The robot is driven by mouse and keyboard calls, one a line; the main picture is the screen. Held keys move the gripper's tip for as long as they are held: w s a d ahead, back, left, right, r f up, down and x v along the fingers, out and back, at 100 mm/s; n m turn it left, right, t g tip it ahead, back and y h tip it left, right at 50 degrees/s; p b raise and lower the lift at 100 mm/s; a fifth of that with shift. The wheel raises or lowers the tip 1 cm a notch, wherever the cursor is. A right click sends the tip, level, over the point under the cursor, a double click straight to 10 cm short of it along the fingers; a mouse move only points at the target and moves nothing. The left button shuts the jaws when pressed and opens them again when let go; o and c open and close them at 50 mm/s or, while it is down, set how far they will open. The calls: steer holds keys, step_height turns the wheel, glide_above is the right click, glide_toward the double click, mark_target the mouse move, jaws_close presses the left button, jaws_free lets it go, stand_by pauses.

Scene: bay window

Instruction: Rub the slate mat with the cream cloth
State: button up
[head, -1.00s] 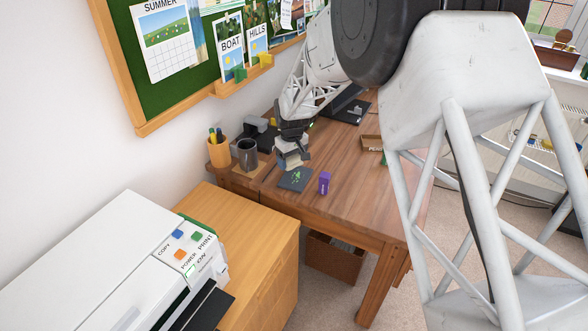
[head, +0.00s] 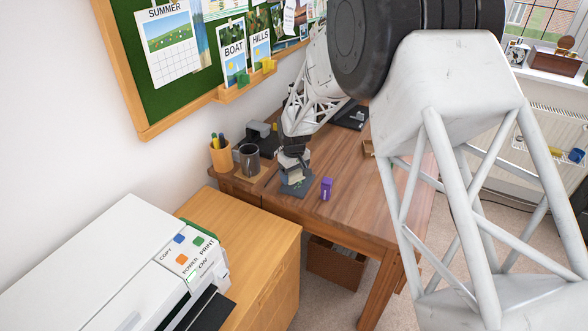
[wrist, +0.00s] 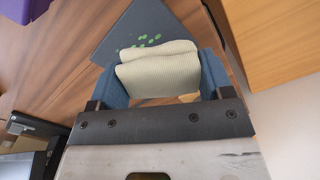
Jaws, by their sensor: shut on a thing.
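The slate mat (head: 291,190) lies flat on the wooden desk near its front left corner, partly hidden by my gripper. It also shows in the wrist view (wrist: 122,32), with several green spots (wrist: 145,40) on it. My gripper (wrist: 157,80) is shut on the cream cloth (wrist: 157,68), a folded ribbed pad between the two blue fingers. In the head view my gripper (head: 294,170) is over the mat. The cloth overlaps the mat's near part in the wrist view; I cannot tell whether it touches.
A purple block (head: 326,188) stands right of the mat. A grey mug (head: 249,159) and an orange pen cup (head: 220,155) stand to its left. A dark device (head: 262,136) is behind. Bare desk (head: 350,180) lies to the right.

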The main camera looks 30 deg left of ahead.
mark_target(294, 188)
steer(key=shift+f, duration=2.3)
steer(key=shift+w+r, duration=0.2)
steer(key=shift+w, duration=0.3)
steer(key=shift+c, duration=0.4)
steer(key=shift+w+f, duration=0.2)
steer(key=shift+w, duration=0.15)
steer(key=shift+w+a+f, duration=0.1)
steer(key=shift+w+a, duration=0.05)
steer(key=shift+w, duration=1.3)
steer(key=shift+w+a, duration=0.15)
steer(key=shift+w, duration=0.55)
steer(key=shift+w+a, duration=0.1)
steer(key=shift+w, duration=0.55)
steer(key=shift+s+d, duration=0.15)
steer(key=shift+s, duration=1.2)
steer(key=shift+s+d, duration=0.15)
steer(key=shift+s, duration=1)
steer(key=shift+s+d, duration=0.15)
steer(key=shift+s, duration=0.95)
steer(key=shift+r, duration=4.25)
